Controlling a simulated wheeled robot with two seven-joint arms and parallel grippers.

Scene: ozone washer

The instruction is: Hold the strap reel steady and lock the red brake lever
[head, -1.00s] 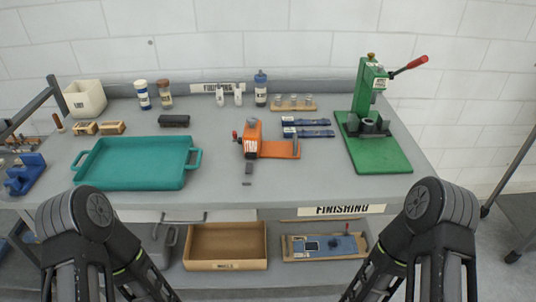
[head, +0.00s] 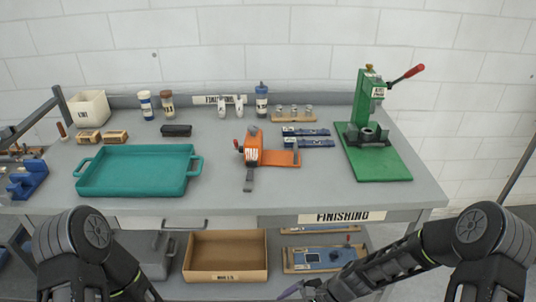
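The strap reel (head: 253,150) is an orange device standing upright near the middle of the bench. Its orange base plate (head: 284,158) reaches out to the right. A small red lever (head: 236,144) shows at its left side. A dark strap end (head: 248,181) hangs from its front over the bench top. My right gripper (head: 291,292) is only partly in view at the bottom edge, in front of the bench and well below the reel. Its fingers are too cut off to tell open from shut. My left arm is at the lower left, with its gripper out of the picture.
A teal tray (head: 140,190) lies left of the reel. A green press (head: 378,172) with a red-tipped handle stands on the right. Blue clamps (head: 308,143) lie just behind the base plate. An open brown box (head: 226,274) sits on the shelf below. The bench front is clear.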

